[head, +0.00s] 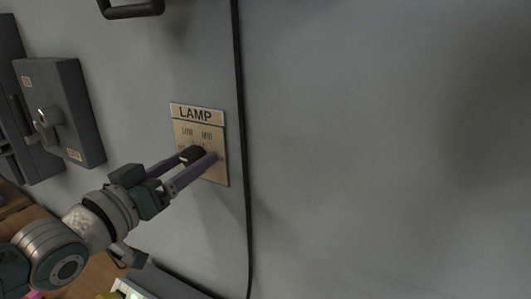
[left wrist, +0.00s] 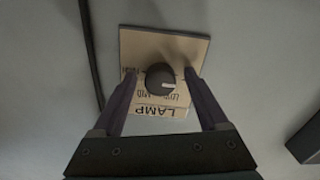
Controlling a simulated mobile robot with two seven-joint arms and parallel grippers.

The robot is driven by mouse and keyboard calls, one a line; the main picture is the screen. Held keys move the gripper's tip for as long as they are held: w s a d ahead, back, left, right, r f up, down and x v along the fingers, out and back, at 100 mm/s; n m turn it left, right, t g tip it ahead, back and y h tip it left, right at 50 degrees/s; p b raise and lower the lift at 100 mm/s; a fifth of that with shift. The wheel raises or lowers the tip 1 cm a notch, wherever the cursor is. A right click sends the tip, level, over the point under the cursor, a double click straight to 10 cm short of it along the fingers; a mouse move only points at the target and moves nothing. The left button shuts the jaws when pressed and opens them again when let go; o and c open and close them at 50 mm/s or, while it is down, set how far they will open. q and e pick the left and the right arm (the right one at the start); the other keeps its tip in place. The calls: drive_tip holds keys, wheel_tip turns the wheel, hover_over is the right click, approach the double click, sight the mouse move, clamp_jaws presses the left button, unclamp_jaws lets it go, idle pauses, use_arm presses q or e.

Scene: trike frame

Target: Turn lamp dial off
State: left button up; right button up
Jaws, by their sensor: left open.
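The lamp dial (head: 192,155) is a dark round knob on a tan plate (head: 208,116) labelled LAMP, fixed to a grey wall. My left gripper (head: 200,154) is at the plate with its two purple fingers on either side of the knob. In the left wrist view the knob (left wrist: 161,77) sits between the open fingertips (left wrist: 160,75), with a gap visible on both sides. Its pale pointer mark points to the right in that view. The small setting words on the plate (left wrist: 190,48) are partly hidden and hard to read. My right gripper is not in view.
A dark switch box (head: 62,105) with a lever is on the wall at the left. A black cable (head: 241,130) runs down the wall just right of the plate. A dark handle (head: 132,9) is at the top. The wall at the right is bare.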

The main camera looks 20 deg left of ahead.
use_arm(q)
drive_tip(key=s+b, duration=0.1)
drive_tip(key=s, duration=0.9)
drive_tip(key=shift+a, duration=0.35)
